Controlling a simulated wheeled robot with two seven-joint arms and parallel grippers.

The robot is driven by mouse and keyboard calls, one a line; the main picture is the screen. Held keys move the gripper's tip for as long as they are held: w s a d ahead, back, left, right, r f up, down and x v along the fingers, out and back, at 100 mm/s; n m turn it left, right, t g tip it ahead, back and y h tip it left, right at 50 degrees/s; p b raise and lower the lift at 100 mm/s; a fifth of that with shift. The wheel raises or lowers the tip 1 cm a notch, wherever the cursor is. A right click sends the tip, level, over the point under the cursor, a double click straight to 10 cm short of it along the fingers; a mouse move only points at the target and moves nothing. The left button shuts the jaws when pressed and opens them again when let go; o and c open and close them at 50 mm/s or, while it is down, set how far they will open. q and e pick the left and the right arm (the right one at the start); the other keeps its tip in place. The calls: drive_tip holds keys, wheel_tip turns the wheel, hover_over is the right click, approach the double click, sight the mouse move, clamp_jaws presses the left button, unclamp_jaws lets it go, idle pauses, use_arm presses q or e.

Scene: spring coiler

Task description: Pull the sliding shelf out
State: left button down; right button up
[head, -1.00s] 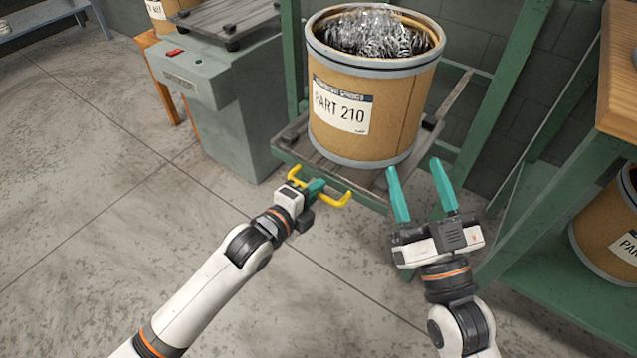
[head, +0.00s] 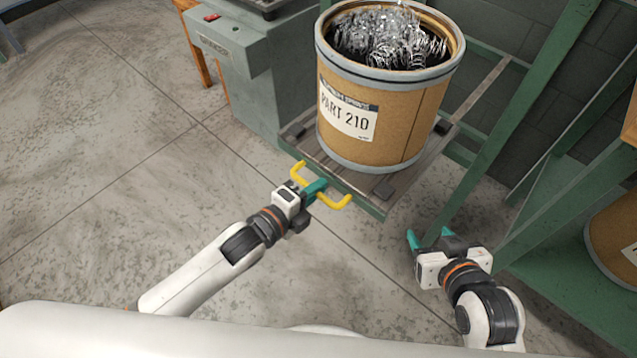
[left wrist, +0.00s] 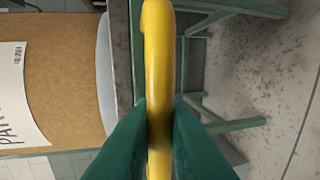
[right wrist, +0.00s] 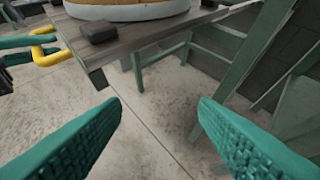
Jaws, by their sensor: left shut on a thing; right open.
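The sliding shelf (head: 304,146) is a grey wooden board in a green frame, and it bears a brown drum (head: 385,110) labelled PART 210, full of metal springs. A yellow handle (head: 334,203) sticks out from the shelf's front edge. My left gripper (head: 317,188) is shut on the handle's middle. In the left wrist view the yellow bar (left wrist: 158,60) runs between the green fingers. My right gripper (head: 428,240) is open and empty, right of the shelf's front corner and apart from it. The right wrist view shows its spread fingers with bare floor between them.
A grey-green machine cabinet (head: 245,80) with a red switch stands left of the shelf. Green rack posts (head: 510,120) rise at the right, near my right gripper. Another drum (head: 612,235) sits at the far right. The floor (head: 110,150) in front is clear.

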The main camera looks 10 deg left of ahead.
use_arm(q)
drive_tip(key=c, duration=1.5)
unclamp_jaws()
drive_tip(key=p+v, duration=0.2)
drive_tip(key=v, duration=1)
drive_tip(key=shift+f+p, duration=0.1)
drive_tip(key=shift+p, duration=0.3)
use_arm(e)
drive_tip(key=s+d+f+g+h, duration=0.1)
drive_tip(key=s+f+g, duration=0.1)
drive_tip(key=s, duration=0.3)
drive_tip(key=s+d+f+g, duration=0.2)
drive_tip(key=s+g, duration=0.3)
drive_tip(key=shift+s+d+f+h, duration=0.25)
drive_tip(key=shift+s+d+h, duration=0.05)
drive_tip(key=shift+h, duration=0.1)
